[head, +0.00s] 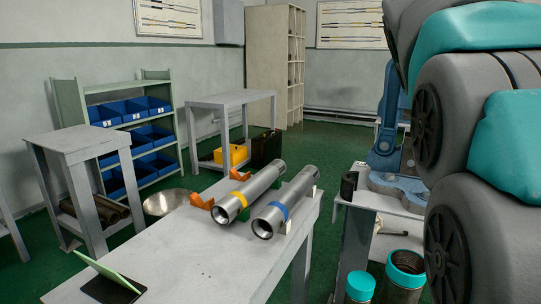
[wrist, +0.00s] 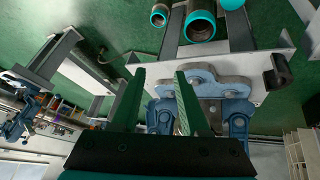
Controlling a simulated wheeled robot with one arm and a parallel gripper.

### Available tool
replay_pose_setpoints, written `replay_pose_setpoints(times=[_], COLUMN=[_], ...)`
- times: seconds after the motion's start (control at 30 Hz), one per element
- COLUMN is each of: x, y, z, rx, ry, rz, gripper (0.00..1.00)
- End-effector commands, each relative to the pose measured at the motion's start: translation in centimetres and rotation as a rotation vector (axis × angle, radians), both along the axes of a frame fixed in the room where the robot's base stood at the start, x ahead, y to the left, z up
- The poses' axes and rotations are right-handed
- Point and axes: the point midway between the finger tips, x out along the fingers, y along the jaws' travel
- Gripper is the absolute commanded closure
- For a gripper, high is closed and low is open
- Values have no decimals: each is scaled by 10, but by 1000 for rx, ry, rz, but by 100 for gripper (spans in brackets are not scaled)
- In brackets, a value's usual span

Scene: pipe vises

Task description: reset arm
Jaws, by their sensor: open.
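My gripper (wrist: 160,76) shows in the wrist view with its two dark green fingers apart. It is open and I see nothing held between them. A blue pipe vise (wrist: 206,82) on a grey stand shows beyond the fingers, some distance off. In the head view the same kind of blue vise (head: 386,152) stands right of centre, partly hidden behind my grey and teal arm, which fills the right side. My gripper is out of the head view.
A grey table (head: 190,262) holds two metal pipes, one with a yellow band (head: 240,198) and one with a blue band (head: 283,208). A dark tablet (head: 113,290) lies at its front. Teal-rimmed pipes (head: 405,270) stand low near the vise. Green floor is open behind.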

Motion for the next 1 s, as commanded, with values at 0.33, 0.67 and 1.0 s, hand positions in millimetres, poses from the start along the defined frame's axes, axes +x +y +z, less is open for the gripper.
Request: replay_pose_setpoints(times=[0.33,0.67,1.0], x=[-55,-147,-221], y=[84,166,209], z=[-129,-243,-305], rx=[173,352,464], ry=[250,438,537], rz=[378,715,902], gripper=[55,55,55])
